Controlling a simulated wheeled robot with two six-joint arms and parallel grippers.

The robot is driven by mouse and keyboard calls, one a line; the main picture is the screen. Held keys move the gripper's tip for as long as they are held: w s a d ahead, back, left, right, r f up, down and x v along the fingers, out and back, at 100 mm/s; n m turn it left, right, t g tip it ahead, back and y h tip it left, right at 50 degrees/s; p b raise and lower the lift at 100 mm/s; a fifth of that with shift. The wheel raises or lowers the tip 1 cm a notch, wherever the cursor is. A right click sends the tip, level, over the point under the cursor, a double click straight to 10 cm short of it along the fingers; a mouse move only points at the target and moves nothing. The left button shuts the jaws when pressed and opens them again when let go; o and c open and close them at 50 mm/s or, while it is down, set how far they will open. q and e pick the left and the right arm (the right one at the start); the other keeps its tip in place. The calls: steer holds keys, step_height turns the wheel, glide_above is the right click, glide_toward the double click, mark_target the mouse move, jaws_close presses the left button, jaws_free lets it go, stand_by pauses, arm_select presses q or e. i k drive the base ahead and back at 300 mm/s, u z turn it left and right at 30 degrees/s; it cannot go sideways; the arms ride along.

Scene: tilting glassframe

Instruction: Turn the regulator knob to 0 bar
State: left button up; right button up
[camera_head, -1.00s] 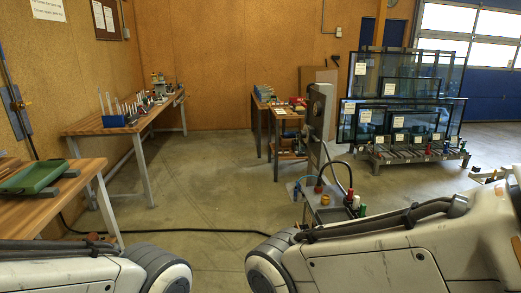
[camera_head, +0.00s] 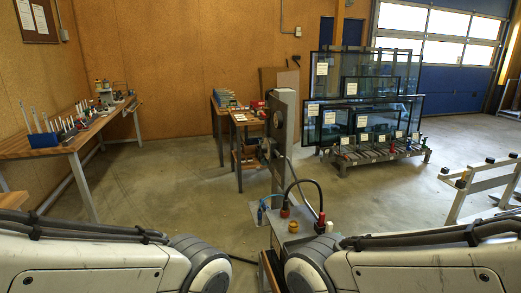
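A grey upright post (camera_head: 287,108) stands in the middle of the view, with a dark round part (camera_head: 277,119) on its face that could be a gauge or knob. It is too small to read or to tell its setting. In front of the post is a small metal stand (camera_head: 292,228) with a black hose (camera_head: 303,182) and red fittings (camera_head: 285,212). I cannot tell which part is the regulator knob. My two arms show only as white links at the bottom left and bottom right. Neither gripper is in view.
A long workbench (camera_head: 75,140) with tools runs along the left wall. A small table (camera_head: 241,120) stands behind the post. A rack (camera_head: 375,154) of glass frames is at the back right, with a pale trestle (camera_head: 475,187) nearer on the right. Open floor lies left of the post.

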mark_target(263, 148)
steer(key=u, duration=0.05)
steer(key=k, duration=0.35)
steer(key=u, duration=1)
steer(key=i, duration=2.15)
steer(key=z, duration=0.7)
